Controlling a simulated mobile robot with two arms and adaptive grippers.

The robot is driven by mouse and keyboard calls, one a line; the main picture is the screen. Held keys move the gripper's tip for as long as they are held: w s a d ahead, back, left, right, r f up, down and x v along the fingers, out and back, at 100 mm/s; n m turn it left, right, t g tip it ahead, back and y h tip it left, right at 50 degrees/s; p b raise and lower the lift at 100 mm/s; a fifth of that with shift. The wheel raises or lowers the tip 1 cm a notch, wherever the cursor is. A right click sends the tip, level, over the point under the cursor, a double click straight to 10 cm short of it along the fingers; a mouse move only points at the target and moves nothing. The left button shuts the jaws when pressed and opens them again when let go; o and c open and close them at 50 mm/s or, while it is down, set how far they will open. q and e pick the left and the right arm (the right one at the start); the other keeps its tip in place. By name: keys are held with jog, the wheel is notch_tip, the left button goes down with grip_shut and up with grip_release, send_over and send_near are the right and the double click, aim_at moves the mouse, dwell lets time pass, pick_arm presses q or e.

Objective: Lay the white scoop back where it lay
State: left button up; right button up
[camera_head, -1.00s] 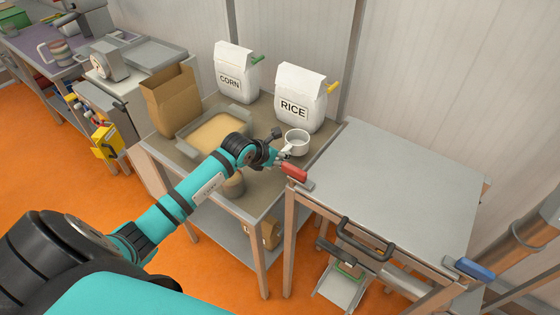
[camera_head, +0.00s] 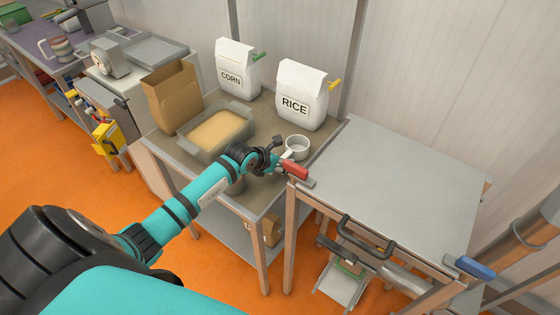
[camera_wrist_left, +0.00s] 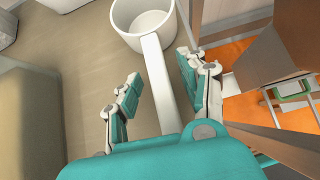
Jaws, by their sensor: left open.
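The white scoop (camera_head: 297,148) is at the right end of the brown-grey work table (camera_head: 262,194), in front of the rice bag. In the left wrist view its round cup (camera_wrist_left: 143,20) is at the top, opening toward the camera, and its straight handle (camera_wrist_left: 160,82) runs down toward my palm. My left gripper (camera_wrist_left: 159,68) is open, with one finger on each side of the handle and gaps visible. In the head view my left gripper (camera_head: 279,161) is at the handle end. Whether the scoop's underside touches the table is hard to tell. My right gripper is not in view.
A rice bag (camera_head: 302,88) and a corn bag (camera_head: 237,62) stand at the back. A grain-filled tray (camera_head: 191,143) and a brown paper bag (camera_head: 173,97) are to the left. A red handle (camera_head: 293,170) sits close to my gripper, by the bare grey table (camera_head: 400,190).

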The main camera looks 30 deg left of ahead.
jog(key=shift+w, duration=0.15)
pick_arm(q)
jog(key=shift+r, duration=0.25)
jog(key=shift+s+a+r, duration=0.1)
jog(key=shift+s+r, duration=0.05)
jog(key=shift+s, duration=0.2)
jog(key=d+v, duration=0.1)
jog(key=v, duration=1)
jog(key=shift+a+b, duration=0.4)
jog(key=shift+a, duration=0.05)
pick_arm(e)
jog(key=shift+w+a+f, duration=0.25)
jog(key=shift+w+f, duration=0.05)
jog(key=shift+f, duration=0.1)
